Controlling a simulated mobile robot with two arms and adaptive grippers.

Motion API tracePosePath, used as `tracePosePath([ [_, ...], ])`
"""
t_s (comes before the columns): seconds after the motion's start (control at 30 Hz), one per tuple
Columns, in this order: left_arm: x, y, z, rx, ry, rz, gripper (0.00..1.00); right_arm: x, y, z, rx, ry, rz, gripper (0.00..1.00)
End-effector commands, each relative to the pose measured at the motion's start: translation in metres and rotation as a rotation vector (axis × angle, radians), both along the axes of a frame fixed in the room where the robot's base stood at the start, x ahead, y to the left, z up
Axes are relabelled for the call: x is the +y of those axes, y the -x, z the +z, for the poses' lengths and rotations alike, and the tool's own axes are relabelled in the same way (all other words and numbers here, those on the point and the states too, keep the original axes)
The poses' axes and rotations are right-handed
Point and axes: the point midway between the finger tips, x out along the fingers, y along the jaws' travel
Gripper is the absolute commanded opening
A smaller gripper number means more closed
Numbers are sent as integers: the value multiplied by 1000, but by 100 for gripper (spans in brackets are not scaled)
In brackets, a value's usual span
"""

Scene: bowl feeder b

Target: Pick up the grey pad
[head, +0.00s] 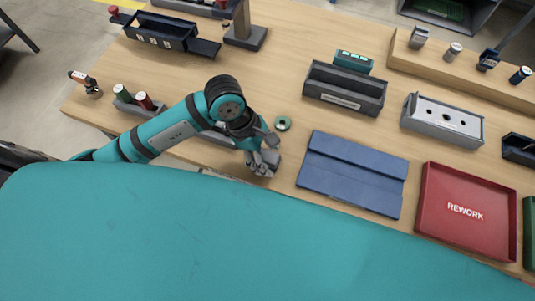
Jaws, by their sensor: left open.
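I cannot make out a grey pad for certain in the head view. My left gripper (264,165) is open, at the front edge of the table, with its fingers pointing down. A small green ring (282,123) lies on the table just beyond it, apart from the fingers. A folded-looking blue mat (352,172) lies to the right of the gripper. Part of a low grey object (218,137) shows behind my left arm, which hides much of it. The spot under the fingers is hidden. My right gripper is not in view.
A red REWORK tray (468,212) stands at the right. A dark open bin (344,88) and a grey box with holes (441,121) stand farther back. A dark blue bin (160,31) is at back left. The wooden table (290,60) is clear in the middle.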

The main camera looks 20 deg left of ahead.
Motion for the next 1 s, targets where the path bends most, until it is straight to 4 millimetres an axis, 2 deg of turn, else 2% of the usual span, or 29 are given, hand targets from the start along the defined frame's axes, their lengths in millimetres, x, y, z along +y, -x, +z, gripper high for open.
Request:
tracePosePath([
  [0.23, -1, 0, -2, 0, 0, -1, 58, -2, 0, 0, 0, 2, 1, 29],
  [0.63, 0, 0, -1, -1, 1, 0, 6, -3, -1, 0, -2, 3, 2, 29],
  [1.0, -1, -1, 3, -3, 2, 0, 4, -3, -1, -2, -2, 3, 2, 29],
])
